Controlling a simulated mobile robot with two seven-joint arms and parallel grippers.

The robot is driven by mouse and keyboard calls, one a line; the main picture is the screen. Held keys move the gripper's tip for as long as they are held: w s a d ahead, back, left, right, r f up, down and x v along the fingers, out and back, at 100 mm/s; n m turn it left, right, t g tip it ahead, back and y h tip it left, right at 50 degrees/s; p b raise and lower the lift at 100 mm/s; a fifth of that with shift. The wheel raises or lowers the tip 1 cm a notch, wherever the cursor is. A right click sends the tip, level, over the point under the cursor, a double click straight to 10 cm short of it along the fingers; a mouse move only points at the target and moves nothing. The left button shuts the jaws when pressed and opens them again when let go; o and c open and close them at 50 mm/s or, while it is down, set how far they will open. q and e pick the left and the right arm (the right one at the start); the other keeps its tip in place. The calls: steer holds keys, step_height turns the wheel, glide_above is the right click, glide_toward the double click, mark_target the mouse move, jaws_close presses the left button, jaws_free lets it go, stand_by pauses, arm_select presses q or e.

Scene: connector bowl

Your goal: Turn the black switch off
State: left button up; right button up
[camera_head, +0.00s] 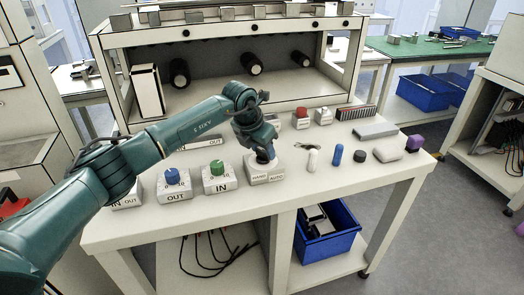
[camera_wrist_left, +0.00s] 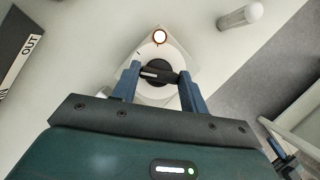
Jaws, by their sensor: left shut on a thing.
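The black switch (camera_wrist_left: 158,73) is a round black knob with a pale mark, on a white-grey box (camera_head: 265,174) labelled HAND and AUTO. In the head view my left gripper (camera_head: 262,156) points down onto this box and hides most of the knob. In the left wrist view, the blue fingers of my left gripper (camera_wrist_left: 158,80) stand on either side of the knob and are shut on it. My right gripper is not in view.
Boxes with a blue knob (camera_head: 172,176) and a green knob (camera_head: 217,168) stand left of the switch. A white cylinder (camera_head: 312,160), a blue cylinder (camera_head: 337,155) and a black cylinder (camera_head: 360,157) stand to the right. A shelf rises behind; a blue bin (camera_head: 328,245) sits below.

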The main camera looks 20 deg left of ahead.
arm_select(q)
steer(key=shift+a+m+g+h+b, duration=0.1)
steer(key=shift+m+g+h+b, duration=0.35)
steer(key=shift+m, duration=0.75)
steer(key=shift+w+m+h+b, duration=0.1)
steer(key=shift+m+h+b, duration=0.35)
steer(key=shift+m, duration=0.65)
steer(key=shift+m+g+b, duration=0.25)
steer(key=shift+m+b, duration=0.1)
steer(key=shift+m, duration=0.55)
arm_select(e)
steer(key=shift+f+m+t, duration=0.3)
arm_select(q)
steer(key=o, duration=1)
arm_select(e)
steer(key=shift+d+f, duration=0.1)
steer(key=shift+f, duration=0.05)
arm_select(q)
steer(key=shift+a+r, duration=0.1)
